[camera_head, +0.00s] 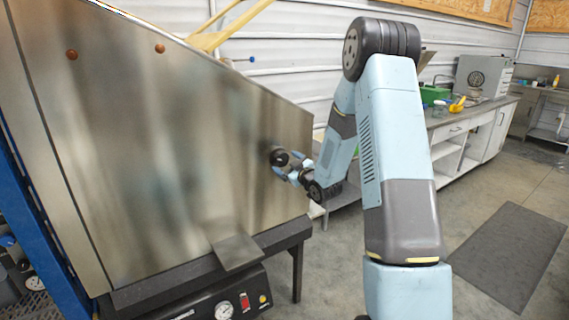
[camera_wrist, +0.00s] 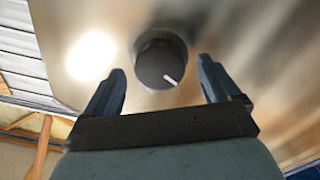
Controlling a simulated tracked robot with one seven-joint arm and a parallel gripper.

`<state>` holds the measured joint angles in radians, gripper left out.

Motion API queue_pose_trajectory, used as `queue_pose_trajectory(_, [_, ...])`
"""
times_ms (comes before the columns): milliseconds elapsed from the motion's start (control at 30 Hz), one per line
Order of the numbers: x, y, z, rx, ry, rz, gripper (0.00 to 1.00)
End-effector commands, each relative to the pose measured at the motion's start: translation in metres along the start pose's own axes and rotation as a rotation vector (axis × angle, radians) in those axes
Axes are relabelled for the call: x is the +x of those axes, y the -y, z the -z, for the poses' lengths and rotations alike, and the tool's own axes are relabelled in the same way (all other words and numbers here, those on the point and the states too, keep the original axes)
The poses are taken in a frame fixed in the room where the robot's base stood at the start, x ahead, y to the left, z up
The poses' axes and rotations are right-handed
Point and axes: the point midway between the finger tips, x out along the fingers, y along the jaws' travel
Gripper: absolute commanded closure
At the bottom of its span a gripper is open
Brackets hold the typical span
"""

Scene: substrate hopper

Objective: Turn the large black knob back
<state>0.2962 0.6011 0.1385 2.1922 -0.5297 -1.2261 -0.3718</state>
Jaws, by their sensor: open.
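The large black knob (camera_wrist: 156,66) sits on the shiny metal side panel of the hopper (camera_wrist: 240,40). In the wrist view it is round and dark, with a white pointer line slanting to its lower right. In the head view the knob (camera_head: 279,157) is near the right part of the hopper panel (camera_head: 150,140). My gripper (camera_wrist: 160,88) is open and faces the knob, with one blue finger to each side and gaps between. In the head view my gripper (camera_head: 290,170) is close to the knob; contact cannot be told there.
A control box with a gauge (camera_head: 223,310) and red switch (camera_head: 244,301) is under the hopper. A metal plate (camera_head: 236,250) sticks out below the panel. A bench (camera_head: 455,125) with green and yellow items stands at the back right. A dark mat (camera_head: 508,255) lies on the floor.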

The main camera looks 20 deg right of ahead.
Motion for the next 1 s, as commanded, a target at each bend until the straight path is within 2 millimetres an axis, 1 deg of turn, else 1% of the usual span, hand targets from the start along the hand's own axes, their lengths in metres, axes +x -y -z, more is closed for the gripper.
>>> queue_pose_trajectory(100, [0.012, 0.0, 0.0, 0.0, 0.0, -0.001, 0.1])
queue_pose_trajectory(200, [0.017, 0.0, 0.0, 0.0, 0.0, -0.001, 0.1])
queue_pose_trajectory(533, [0.02, 0.0, 0.0, 0.0, 0.0, -0.001, 0.1])
queue_pose_trajectory(567, [0.02, 0.0, 0.0, 0.0, 0.0, -0.001, 0.12])
queue_pose_trajectory(1000, [0.02, 0.0, 0.0, 0.0, 0.001, 0.0, 0.54])
